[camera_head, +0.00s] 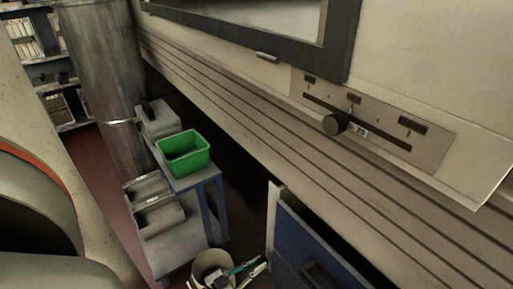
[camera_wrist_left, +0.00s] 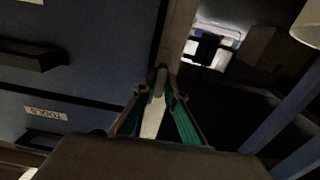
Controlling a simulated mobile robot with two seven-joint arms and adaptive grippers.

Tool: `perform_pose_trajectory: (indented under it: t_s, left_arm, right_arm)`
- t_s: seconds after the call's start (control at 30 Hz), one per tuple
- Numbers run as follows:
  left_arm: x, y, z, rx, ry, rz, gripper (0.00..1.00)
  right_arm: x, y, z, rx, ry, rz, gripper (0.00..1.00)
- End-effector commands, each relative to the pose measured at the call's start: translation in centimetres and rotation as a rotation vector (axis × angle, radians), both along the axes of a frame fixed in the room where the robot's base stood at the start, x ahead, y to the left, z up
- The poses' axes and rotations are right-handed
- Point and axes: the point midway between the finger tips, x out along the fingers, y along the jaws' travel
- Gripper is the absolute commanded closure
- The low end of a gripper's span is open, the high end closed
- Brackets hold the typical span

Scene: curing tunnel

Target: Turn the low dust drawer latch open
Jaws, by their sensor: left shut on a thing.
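My left gripper (camera_head: 246,270) shows at the bottom of the head view, low beside the pale front edge of a blue drawer cabinet (camera_head: 305,240). In the left wrist view, the gripper (camera_wrist_left: 160,90) has its green-sided fingers closed around a pale, narrow lever-like piece (camera_wrist_left: 153,118), which I take to be the latch. Its mount and exact turn angle are hidden or too dark to tell. The blue drawer fronts (camera_wrist_left: 95,75) lie left of the fingers in the wrist view. My right gripper is in neither view.
A blue-legged cart (camera_head: 216,195) with a green bin (camera_head: 183,153) and grey trays (camera_head: 153,205) stands left of the cabinet. A dark drawer handle (camera_wrist_left: 35,57) and a "TOOLS" label (camera_wrist_left: 45,112) are near my left gripper. A slider panel (camera_head: 370,125) is above.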

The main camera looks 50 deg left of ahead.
Motion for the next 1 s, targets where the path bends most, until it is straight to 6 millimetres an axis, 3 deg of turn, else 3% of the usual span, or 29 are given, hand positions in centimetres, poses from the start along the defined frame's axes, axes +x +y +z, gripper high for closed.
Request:
perform_pose_trajectory:
  t_s: [0.57, 0.6, 0.67, 1.0]
  left_arm:
    - [-0.07, -0.02, -0.06, 0.036, -0.002, -0.001, 1.00]
    - [-0.07, -0.01, -0.06, 0.036, -0.001, -0.001, 0.86]
    - [-0.07, -0.01, -0.06, 0.036, -0.001, -0.001, 0.72]
    - [-0.10, 0.01, -0.03, 0.035, -0.002, 0.000, 0.72]
  right_arm:
    - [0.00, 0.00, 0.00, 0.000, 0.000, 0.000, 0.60]
    - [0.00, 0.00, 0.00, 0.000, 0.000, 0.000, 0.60]
    - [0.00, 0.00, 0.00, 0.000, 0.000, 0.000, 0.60]
    - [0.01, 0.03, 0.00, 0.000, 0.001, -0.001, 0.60]
